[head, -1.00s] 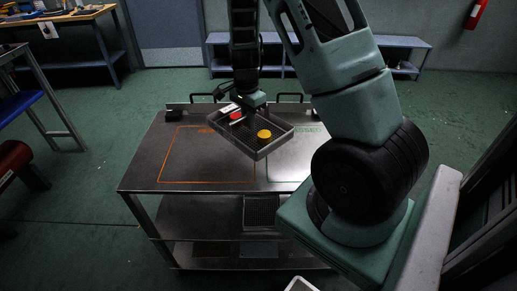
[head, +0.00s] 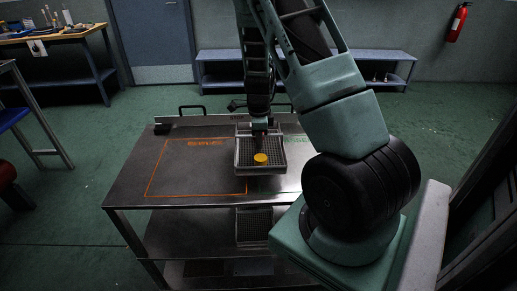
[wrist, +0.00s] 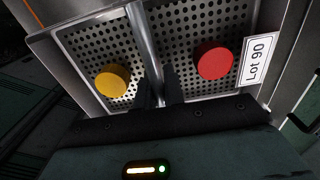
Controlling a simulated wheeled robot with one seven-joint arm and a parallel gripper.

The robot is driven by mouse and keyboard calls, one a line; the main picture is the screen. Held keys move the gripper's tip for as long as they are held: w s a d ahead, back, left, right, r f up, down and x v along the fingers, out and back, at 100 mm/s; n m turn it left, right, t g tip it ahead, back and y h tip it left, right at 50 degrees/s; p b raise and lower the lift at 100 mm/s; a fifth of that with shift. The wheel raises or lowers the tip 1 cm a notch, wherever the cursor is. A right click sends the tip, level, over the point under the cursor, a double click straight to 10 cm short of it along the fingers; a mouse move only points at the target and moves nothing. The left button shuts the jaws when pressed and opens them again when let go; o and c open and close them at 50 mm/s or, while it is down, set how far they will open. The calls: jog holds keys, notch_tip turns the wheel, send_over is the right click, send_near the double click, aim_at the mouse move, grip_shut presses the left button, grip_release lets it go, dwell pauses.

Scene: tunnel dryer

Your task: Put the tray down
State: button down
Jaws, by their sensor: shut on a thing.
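The tray is a grey perforated metal tray (head: 262,171) with raised sides. In the wrist view the tray (wrist: 180,22) has a bar across its middle, a yellow disc (wrist: 113,80) on one side and a red disc (wrist: 215,62) on the other. A white "Lot 90" label (wrist: 259,60) is on its edge. My gripper (head: 260,129) is above the tray; in the wrist view its fingers (wrist: 157,88) are shut on the bar. The tray is over the table by the orange outline's right side; I cannot tell if it touches. The red disc is hidden in the head view.
Another perforated tray (head: 254,228) is on the lower shelf.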

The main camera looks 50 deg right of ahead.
jog(key=shift+f, duration=1.65)
jog(key=shift+f, duration=0.1)
jog(key=c, duration=1.5)
grip_release()
notch_tip(320, 180, up, 12)
jog(key=shift+a+r+p, duration=0.1)
jog(key=shift+r+p, duration=0.05)
jog(key=shift+p, duration=0.25)
